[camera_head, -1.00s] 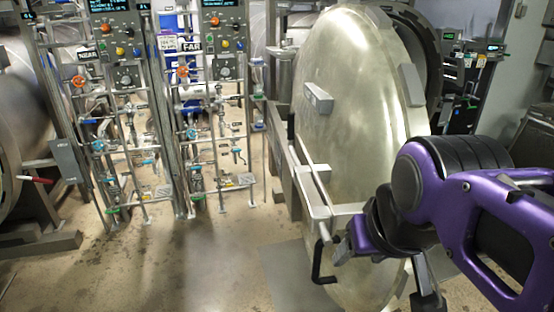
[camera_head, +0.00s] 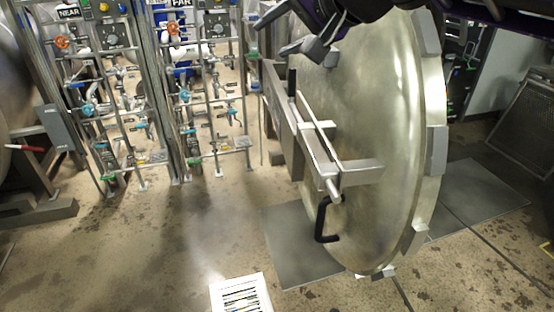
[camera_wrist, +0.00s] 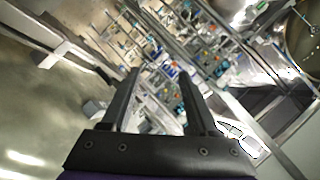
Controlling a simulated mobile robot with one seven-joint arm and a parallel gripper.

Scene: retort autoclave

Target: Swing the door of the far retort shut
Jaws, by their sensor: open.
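The far retort's door (camera_head: 390,130) is a large round metal disc. It stands open at a steep angle to me, right of centre in the head view. My gripper (camera_head: 270,38) is at the top of the head view, in front of the door's upper left part. Contact with the door cannot be told. In the wrist view my gripper (camera_wrist: 158,78) has its two fingers apart with nothing between them. The retort's mouth is hidden.
Pipe racks with valves stand at the left, marked NEAR (camera_head: 69,12) and FAR (camera_head: 181,3). A grey floor plate (camera_head: 290,245) lies under the door. A white slatted item (camera_head: 240,295) is at the bottom edge.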

